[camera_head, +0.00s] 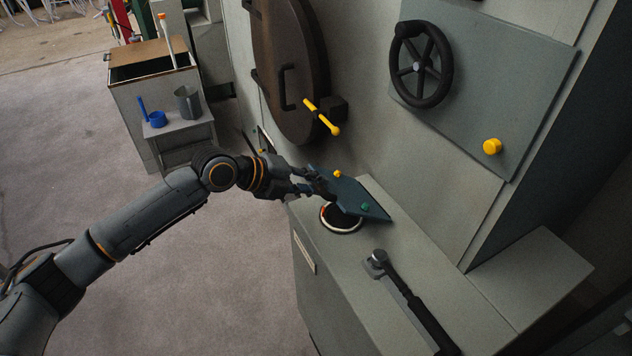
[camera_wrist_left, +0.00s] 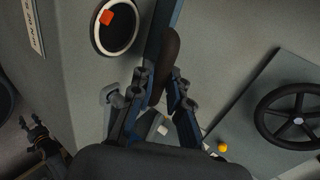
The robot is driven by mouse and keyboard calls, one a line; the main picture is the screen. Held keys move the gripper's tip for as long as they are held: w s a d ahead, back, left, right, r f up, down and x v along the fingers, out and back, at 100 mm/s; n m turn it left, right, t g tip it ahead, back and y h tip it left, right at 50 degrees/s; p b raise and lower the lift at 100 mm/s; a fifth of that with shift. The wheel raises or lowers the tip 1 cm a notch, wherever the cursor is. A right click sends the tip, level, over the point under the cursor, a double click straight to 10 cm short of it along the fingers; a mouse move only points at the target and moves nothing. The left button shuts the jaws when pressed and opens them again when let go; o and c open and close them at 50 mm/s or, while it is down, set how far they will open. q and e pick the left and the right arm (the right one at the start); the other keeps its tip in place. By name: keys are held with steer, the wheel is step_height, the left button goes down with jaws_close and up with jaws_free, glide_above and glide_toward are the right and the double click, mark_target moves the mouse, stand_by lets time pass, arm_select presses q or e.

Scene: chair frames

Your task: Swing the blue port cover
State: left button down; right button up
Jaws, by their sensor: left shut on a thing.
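The blue port cover (camera_head: 362,200), a dark blue-teal plate, is raised and tilted over the round port (camera_head: 341,219) on the grey cabinet top. The port has a pale rim and a dark inside. In the left wrist view the port (camera_wrist_left: 128,38) shows a red-orange piece inside, and the cover (camera_wrist_left: 163,25) is seen nearly edge-on. My left gripper (camera_head: 323,186) is shut at the cover's left side. In the left wrist view a dark brown handle-like shape (camera_wrist_left: 168,60) lies between its fingers. My right gripper (camera_wrist_left: 36,128) seems to show small and dark at lower left there.
A lever (camera_head: 405,295) lies on the cabinet top (camera_head: 450,260) in front of the port. Behind stand a brown round door (camera_head: 290,60) with a yellow handle (camera_head: 321,116) and a black handwheel (camera_head: 421,65). A side table (camera_head: 180,128) with cups stands left.

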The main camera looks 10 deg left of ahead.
arm_select(q)
steer(key=a+f+b, duration=0.1)
steer(key=s+a+f+b, duration=0.1)
steer(key=f, duration=0.1)
steer(key=shift+s+f, duration=0.1)
steer(key=shift+f, duration=0.1)
steer(key=f+b, duration=0.1)
steer(key=a+f+b, duration=0.1)
steer(key=f+b, duration=0.1)
steer(key=s+f+b, duration=0.1)
steer(key=shift+a+f+b, duration=0.15)
steer(key=shift+f+b, duration=0.25)
steer(key=c, duration=1.2)
jaws_free()
